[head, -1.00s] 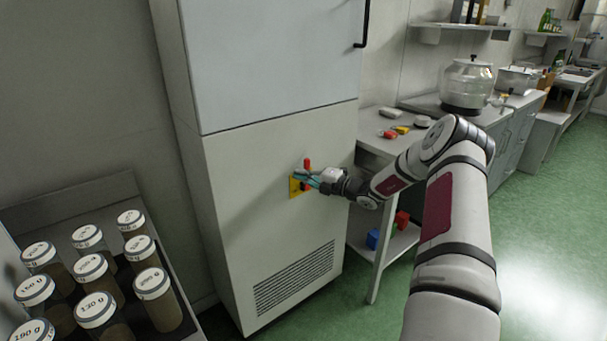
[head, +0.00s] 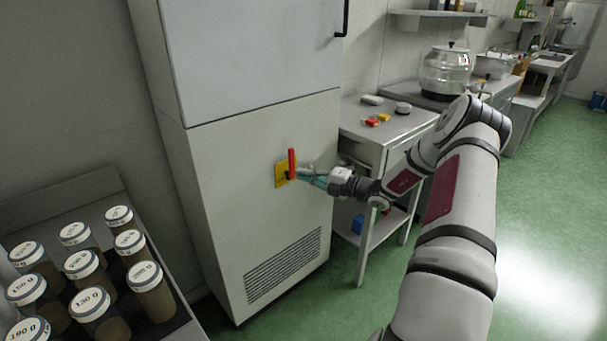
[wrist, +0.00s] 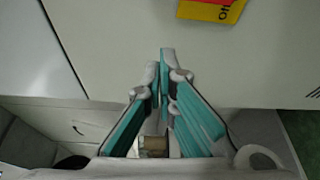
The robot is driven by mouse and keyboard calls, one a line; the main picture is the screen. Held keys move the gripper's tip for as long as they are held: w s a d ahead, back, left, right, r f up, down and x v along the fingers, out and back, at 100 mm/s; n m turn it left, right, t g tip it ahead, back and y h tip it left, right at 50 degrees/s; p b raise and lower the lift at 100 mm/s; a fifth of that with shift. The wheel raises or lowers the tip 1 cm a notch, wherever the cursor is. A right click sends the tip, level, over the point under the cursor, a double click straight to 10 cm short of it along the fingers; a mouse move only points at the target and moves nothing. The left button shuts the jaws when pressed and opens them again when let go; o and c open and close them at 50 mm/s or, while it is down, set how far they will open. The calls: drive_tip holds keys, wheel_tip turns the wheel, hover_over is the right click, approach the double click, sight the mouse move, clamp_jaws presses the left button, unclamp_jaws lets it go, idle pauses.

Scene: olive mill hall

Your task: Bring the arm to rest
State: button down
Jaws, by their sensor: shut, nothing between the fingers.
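My arm reaches from the lower right of the head view toward the tall pale cabinet (head: 235,160). My gripper (head: 303,174) is at the cabinet's front, just right of a yellow plate (head: 281,175) with an upright red lever (head: 292,163). In the head view the fingertips overlap the plate's right side, and I cannot tell whether they touch it. In the wrist view the teal-padded fingers (wrist: 161,62) are together at the tips with nothing between them. There the yellow plate (wrist: 237,12) shows at the top edge, apart from the fingertips.
A steel table (head: 357,126) with small red and yellow items stands right of the cabinet, close behind my forearm. A rack of labelled jars (head: 88,318) is at the lower left. Green floor (head: 545,215) is open on the right.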

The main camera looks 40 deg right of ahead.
idle(0.4)
drive_tip(key=s+a+r+n+g+y+p, duration=0.1)
drive_tip(key=s+a+r+n+g, duration=0.4)
drive_tip(key=a+n, duration=0.4)
drive_tip(key=s+a+r+n+g+p, duration=0.1)
drive_tip(key=s+a+r+n+g, duration=0.15)
drive_tip(key=a+r+n, duration=0.65)
drive_tip(key=s+a+r+n+g+y+p, duration=0.1)
drive_tip(key=s+a+r+n+g, duration=0.2)
drive_tip(key=a+n+g, duration=0.55)
drive_tip(key=s+a+r+n+t+h+p, duration=0.1)
drive_tip(key=s+a+r+n+h, duration=0.25)
drive_tip(key=s+a+n, duration=0.35)
drive_tip(key=s+a+r+n+h+p, duration=0.15)
drive_tip(key=s+r+n, duration=0.25)
drive_tip(key=s, duration=0.5)
drive_tip(key=s+r+n+t+h, duration=0.1)
drive_tip(key=s+n, duration=0.4)
drive_tip(key=s, duration=0.1)
drive_tip(key=s+d+r+n+t+h+p, duration=0.1)
drive_tip(key=s+r+n+h, duration=0.1)
drive_tip(key=s+n, duration=0.4)
drive_tip(key=shift+s+d+t+h, duration=0.25)
drive_tip(key=shift+s+t+h, duration=0.05)
drive_tip(key=shift+s+t, duration=0.15)
drive_tip(key=shift+d, duration=0.1)
